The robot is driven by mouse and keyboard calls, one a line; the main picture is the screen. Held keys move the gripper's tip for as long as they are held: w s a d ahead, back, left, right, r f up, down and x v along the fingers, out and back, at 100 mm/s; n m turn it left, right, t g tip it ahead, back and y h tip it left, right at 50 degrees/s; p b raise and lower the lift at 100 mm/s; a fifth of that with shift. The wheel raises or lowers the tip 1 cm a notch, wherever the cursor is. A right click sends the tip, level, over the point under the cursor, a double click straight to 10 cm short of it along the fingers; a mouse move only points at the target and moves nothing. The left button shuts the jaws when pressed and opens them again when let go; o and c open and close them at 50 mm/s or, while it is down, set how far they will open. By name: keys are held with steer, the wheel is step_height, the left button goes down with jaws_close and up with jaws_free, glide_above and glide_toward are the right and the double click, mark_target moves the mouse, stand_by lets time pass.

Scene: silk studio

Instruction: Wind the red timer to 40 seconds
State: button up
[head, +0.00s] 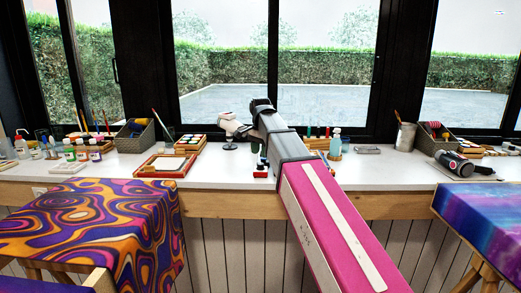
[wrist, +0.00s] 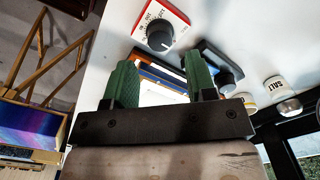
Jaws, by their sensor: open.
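The red timer (wrist: 160,27) shows in the wrist view at the top, with a white face, printed marks and a dark round knob. It lies beyond my gripper (wrist: 160,75), apart from it. The two green fingers are spread open with nothing held between them. A second timer (wrist: 216,65), dark blue with a dark knob, sits to the right, partly hidden behind the right finger. In the head view small red parts (head: 261,173) show beside my arm on the counter; I cannot tell whether they are the red timer. The dial's setting is too small to read.
A salt jar (wrist: 281,88) stands right of the timers. On the white counter (head: 225,172) are a red-framed tray (head: 160,165), a paint box (head: 190,143), baskets and bottles. A patterned cloth-covered table (head: 90,220) stands front left. Windows rise behind the counter.

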mark_target(260, 164)
steer(key=shift+f, duration=2.35)
steer(key=n, duration=0.4)
steer(key=shift+n, duration=0.4)
steer(key=n, duration=0.4)
steer(key=shift+n, duration=0.3)
steer(key=n, duration=0.9)
steer(key=c, duration=0.7)
